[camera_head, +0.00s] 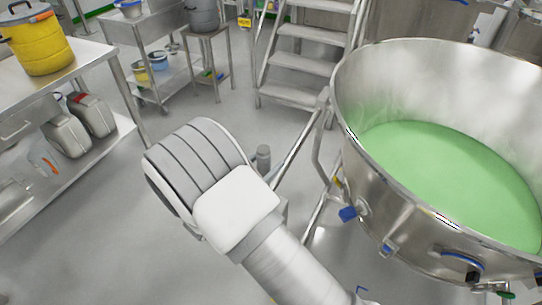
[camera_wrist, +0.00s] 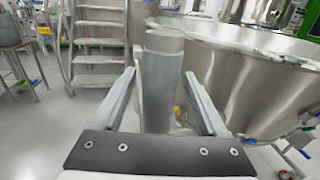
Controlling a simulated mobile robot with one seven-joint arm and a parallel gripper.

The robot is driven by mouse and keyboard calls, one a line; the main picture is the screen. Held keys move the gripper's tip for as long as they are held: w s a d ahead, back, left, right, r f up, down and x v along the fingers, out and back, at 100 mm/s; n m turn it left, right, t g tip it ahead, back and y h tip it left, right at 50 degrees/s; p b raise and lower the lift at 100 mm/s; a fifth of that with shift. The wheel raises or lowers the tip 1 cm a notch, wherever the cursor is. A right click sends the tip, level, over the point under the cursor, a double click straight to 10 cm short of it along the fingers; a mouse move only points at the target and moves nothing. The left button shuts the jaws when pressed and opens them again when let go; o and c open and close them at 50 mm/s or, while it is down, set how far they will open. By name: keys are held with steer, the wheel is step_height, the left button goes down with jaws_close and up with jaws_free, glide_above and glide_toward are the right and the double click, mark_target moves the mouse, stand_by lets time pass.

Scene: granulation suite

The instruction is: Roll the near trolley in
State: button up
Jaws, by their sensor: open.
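A large steel bowl (camera_head: 385,195) holding green material fills the right of the head view, with tubular frame bars (camera_head: 300,145) at its left side; I take this to be the near trolley. The bowl's curved steel wall (camera_wrist: 235,75) also fills the right of the wrist view. My gripper (camera_wrist: 159,73) is open, its two fingers reaching forward towards the bowl's left side. A grey upright post (camera_wrist: 160,95) shows between the fingers; they do not visibly grip it, and I cannot tell its exact depth.
Steel steps (camera_head: 305,62) stand behind the trolley frame. A table with a yellow drum (camera_head: 42,45) is at the left, with steel containers (camera_head: 68,135) on its lower shelf. A small stand (camera_head: 208,68) is at the back. Grey floor between them is clear.

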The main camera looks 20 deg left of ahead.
steer(key=shift+x, duration=1.25)
jaws_close()
stand_by(0.5)
